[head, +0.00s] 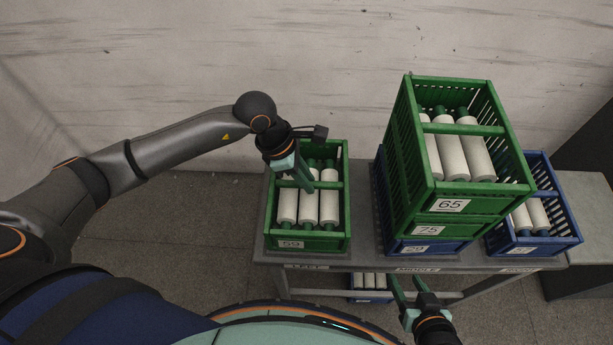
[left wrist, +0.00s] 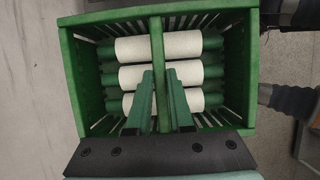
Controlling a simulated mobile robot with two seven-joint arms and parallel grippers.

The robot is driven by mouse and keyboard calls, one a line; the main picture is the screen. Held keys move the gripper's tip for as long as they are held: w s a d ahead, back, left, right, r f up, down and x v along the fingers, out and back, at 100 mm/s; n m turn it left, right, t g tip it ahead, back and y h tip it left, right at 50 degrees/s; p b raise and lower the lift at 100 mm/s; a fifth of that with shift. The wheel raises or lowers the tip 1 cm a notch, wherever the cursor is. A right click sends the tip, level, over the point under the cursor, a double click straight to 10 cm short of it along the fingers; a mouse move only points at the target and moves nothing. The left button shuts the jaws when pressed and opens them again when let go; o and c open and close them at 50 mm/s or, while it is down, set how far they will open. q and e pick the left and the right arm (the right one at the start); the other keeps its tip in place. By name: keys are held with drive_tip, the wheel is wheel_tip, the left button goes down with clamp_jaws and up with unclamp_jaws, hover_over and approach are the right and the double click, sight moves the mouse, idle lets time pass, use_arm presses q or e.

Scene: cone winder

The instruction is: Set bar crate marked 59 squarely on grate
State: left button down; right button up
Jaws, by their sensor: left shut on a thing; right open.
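The green bar crate marked 59 (head: 291,244) is at the left end of the grey stand (head: 362,225), above the label that seems to read LEFT. It looks upright and holds white cones on green tubes. Whether its base fully touches the top cannot be told. My left gripper (head: 306,184) is shut on its middle bar; the left wrist view shows the fingers (left wrist: 161,100) on either side of that bar (left wrist: 157,45). My right gripper (head: 408,290) is open and empty in front of the stand, below the middle label.
In the middle stand stacked crates: blue 29 (head: 414,247), green 75 (head: 429,230) and green 65 (head: 450,205) on top. Another blue crate (head: 525,250) is at the right. A narrow bare strip separates crate 59 from the stack. A crate (head: 368,297) sits lower down.

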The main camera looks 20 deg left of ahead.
use_arm(q)
drive_tip(key=shift+w+f+b, duration=0.1)
drive_tip(key=shift+f+b, duration=0.15)
drive_tip(key=shift+b, duration=0.05)
use_arm(e)
drive_tip(key=shift+s+f, duration=0.15)
drive_tip(key=shift+f, duration=0.3)
use_arm(q)
drive_tip(key=c, duration=0.8)
unclamp_jaws()
drive_tip(key=shift+o, duration=0.4)
drive_tip(key=shift+f, duration=0.2)
drive_tip(key=shift+a+r, duration=0.1)
drive_tip(key=shift+r, duration=0.15)
drive_tip(key=p+v, duration=0.1)
drive_tip(key=v, duration=1.1)
use_arm(e)
drive_tip(key=shift+s+d+r, duration=0.1)
drive_tip(key=shift+r, duration=0.25)
use_arm(q)
drive_tip(key=shift+s, duration=0.25)
use_arm(e)
drive_tip(key=shift+s, duration=0.1)
